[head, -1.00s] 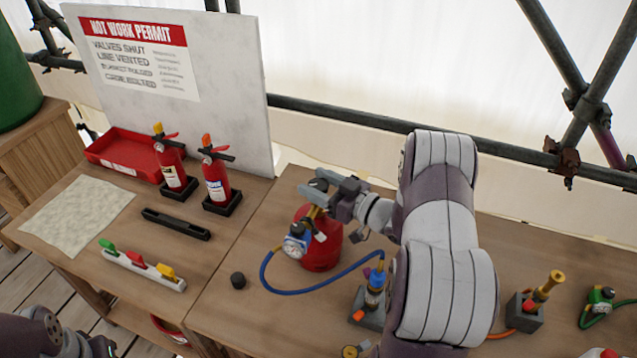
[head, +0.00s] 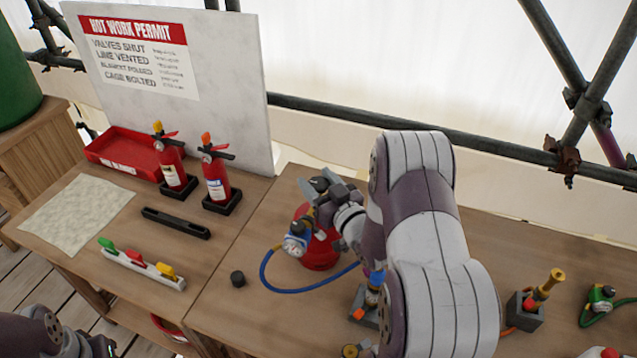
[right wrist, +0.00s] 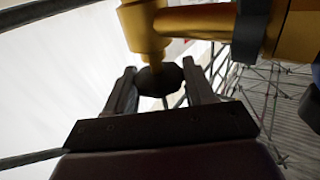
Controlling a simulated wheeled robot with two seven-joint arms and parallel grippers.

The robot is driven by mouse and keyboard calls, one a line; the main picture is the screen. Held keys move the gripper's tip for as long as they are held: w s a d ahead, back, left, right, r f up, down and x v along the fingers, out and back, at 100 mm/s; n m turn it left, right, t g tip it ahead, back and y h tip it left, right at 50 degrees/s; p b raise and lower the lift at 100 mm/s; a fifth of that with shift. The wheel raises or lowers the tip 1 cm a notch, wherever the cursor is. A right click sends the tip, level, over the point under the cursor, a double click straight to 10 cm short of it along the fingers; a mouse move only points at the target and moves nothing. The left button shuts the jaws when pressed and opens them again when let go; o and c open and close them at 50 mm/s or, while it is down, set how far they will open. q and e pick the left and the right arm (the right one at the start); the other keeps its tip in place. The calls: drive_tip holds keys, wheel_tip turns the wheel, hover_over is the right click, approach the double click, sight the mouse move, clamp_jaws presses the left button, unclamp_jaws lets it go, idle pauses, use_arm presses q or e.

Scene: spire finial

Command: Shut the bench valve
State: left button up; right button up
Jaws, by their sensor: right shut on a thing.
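A red gas bottle (head: 322,252) stands on the bench, with a round gauge (head: 294,246) at its upper left. My right gripper (head: 328,189) is above the bottle, over its valve, partly covered by my arm. In the right wrist view, the right gripper's two fingers (right wrist: 160,88) are shut on a dark valve knob (right wrist: 161,77), one on each side. The knob sits on a brass valve body (right wrist: 141,28). My left gripper (head: 98,347) shows only in part at the lower left edge; its jaws cannot be made out.
A blue hose (head: 300,291) curves from the gauge across the bench. A black cap (head: 238,279) lies left of it. Two fire extinguishers (head: 215,180) (head: 175,170) stand before a white permit board (head: 235,75). A brass torch fitting (head: 545,288) stands at right.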

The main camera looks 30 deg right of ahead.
drive_tip(key=shift+m+h, duration=0.6)
drive_tip(key=shift+h, duration=0.4)
drive_tip(key=shift+m+h, duration=0.3)
drive_tip(key=shift+h, duration=0.1)
drive_tip(key=o, duration=0.9)
drive_tip(key=shift+o, duration=0.2)
drive_tip(key=s+a+b, duration=0.1)
drive_tip(key=s+b, duration=0.1)
drive_tip(key=s, duration=1)
drive_tip(key=shift+s+b, duration=0.3)
drive_tip(key=shift+b, duration=0.1)
